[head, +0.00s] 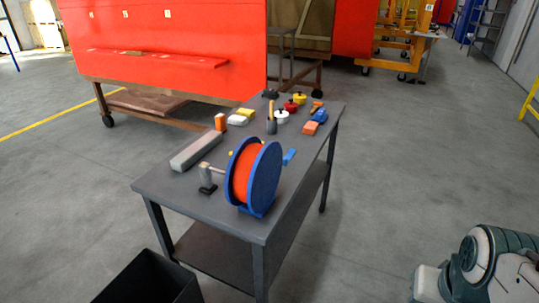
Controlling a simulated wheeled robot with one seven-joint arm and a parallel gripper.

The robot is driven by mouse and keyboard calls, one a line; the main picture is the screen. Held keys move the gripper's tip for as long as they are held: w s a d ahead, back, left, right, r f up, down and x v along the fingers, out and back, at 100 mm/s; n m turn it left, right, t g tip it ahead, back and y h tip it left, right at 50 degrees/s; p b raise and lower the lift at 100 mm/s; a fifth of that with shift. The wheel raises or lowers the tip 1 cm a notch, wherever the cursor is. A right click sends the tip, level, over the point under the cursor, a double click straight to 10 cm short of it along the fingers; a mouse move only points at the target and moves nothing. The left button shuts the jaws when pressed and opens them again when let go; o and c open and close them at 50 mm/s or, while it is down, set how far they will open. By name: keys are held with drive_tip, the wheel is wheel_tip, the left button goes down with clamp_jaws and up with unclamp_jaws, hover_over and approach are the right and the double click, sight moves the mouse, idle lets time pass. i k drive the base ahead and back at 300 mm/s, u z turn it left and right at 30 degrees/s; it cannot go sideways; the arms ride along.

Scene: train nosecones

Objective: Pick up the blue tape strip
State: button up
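A small blue strip (289,156) lies on the dark grey table, just right of a large blue-flanged spool (266,176) wound with orange. The spool stands close beside it and may hide part of its left end. Another blue piece (320,115) lies farther back near the table's right edge; I cannot tell exactly what it is. Part of my arm shows at the lower right, apart from the table. My gripper is not in view.
The table (160,184) also carries a long grey block (196,151), a small post (206,178), an orange box (220,122) and several small items at the back. A black bin (150,280) stands at the front left. Floor right of the table is clear.

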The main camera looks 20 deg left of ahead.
sight(291, 153)
drive_tip(key=i, duration=1.55)
drive_tip(key=u, duration=1.15)
